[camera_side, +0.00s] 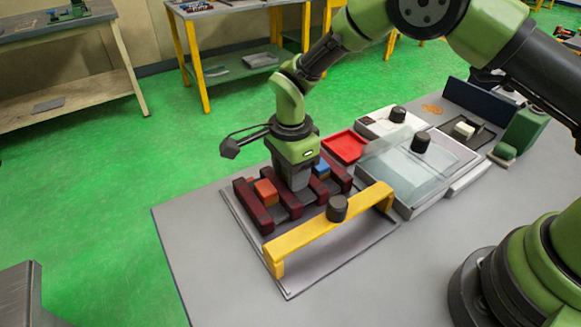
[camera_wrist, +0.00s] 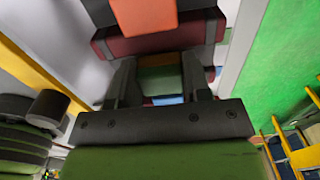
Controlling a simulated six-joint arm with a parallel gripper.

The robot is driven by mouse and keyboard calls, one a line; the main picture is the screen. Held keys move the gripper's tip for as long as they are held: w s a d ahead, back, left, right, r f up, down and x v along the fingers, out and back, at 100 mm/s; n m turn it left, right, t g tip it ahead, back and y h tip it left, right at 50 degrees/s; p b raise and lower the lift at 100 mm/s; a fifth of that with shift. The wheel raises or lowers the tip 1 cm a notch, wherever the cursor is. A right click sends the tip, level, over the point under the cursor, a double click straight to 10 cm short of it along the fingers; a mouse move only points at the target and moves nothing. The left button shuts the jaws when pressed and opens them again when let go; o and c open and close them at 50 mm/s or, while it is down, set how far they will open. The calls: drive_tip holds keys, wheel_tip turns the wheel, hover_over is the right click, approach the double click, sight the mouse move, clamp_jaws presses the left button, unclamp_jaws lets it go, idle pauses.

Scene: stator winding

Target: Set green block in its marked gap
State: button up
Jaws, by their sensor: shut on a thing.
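My gripper (camera_side: 298,182) points down among the dark red bars (camera_side: 252,208) of the fixture. Its two fingers show in the wrist view (camera_wrist: 160,76), shut on the green block (camera_wrist: 160,80) between them. In the side view the gripper hides this block and the gap below it, so I cannot tell how deep it sits. An orange block (camera_side: 266,191) sits between bars to the left of my gripper, and it also shows at the top of the wrist view (camera_wrist: 146,14). A blue block (camera_side: 321,169) sits between bars to the right; blue also shows beyond the green block (camera_wrist: 166,100).
A yellow bridge (camera_side: 330,226) with a black knob (camera_side: 337,208) spans the plate in front of the bars. To the right are a red tray (camera_side: 345,146), a clear-lidded box (camera_side: 405,170) and a green box (camera_side: 526,130). The table's left front is clear.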

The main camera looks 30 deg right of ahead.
drive_tip(key=o, duration=1.3)
drive_tip(key=shift+c, duration=0.2)
drive_tip(key=shift+r, duration=3.55)
